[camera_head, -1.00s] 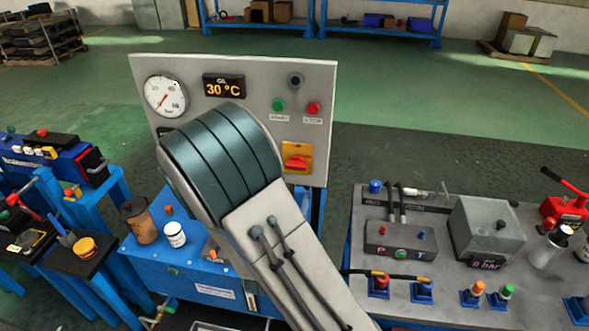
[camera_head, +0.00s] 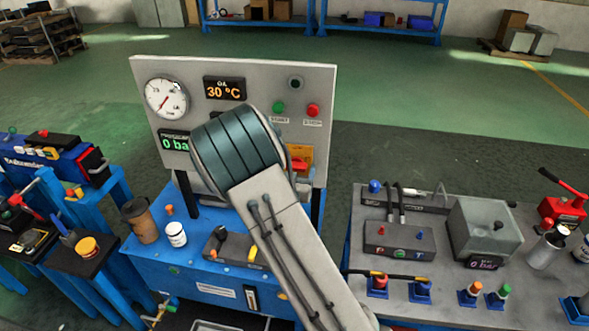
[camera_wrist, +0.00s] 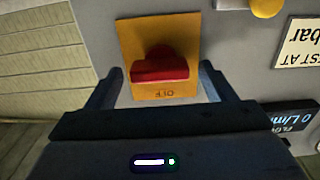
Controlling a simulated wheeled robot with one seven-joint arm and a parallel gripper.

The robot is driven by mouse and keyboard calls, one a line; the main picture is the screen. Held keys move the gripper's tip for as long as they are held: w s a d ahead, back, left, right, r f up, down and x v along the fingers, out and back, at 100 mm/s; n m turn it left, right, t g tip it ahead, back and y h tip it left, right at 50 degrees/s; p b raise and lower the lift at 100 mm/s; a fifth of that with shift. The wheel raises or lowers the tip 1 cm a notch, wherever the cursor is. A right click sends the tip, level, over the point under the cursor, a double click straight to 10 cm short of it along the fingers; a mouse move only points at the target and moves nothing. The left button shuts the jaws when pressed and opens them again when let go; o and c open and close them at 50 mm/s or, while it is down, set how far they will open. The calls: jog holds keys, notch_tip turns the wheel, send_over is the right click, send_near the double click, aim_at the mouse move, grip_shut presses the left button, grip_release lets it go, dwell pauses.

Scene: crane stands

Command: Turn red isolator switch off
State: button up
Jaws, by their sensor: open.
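The red isolator switch (camera_wrist: 160,68) sits on a yellow-orange plate (camera_wrist: 160,28) on the grey panel. In the wrist view the picture is upside down, and the plate's OFF lettering shows at its lower edge. My gripper (camera_wrist: 163,80) is open, with one finger on each side of the red handle and gaps between fingers and handle. Whether the fingertips reach the panel cannot be told. In the head view the switch (camera_head: 300,164) is partly hidden behind my arm, and my gripper is hidden there too.
The grey panel (camera_head: 235,72) also bears a pressure gauge (camera_head: 166,98), a 30 °C display (camera_head: 224,88), a green start button (camera_head: 279,107) and a red stop button (camera_head: 313,110). A grey-topped bench (camera_head: 450,283) with hydraulic parts stands to the right.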

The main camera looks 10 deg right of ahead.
jog(key=c, duration=1)
jog(key=n+b, duration=0.2)
jog(key=n, duration=0.1)
jog(key=shift+a+n, duration=0.1)
jog(key=shift+n, duration=0.2)
jog(key=n, duration=0.4)
jog(key=shift+w+a+n, duration=0.1)
jog(key=shift+n, duration=0.2)
jog(key=shift+a+f+n+p, duration=0.1)
jog(key=shift+n+p, duration=0.35)
jog(key=shift+n, duration=1.95)
jog(key=shift+a+n+p, duration=0.1)
jog(key=shift+n+p, duration=0.35)
jog(key=shift+n, duration=1.95)
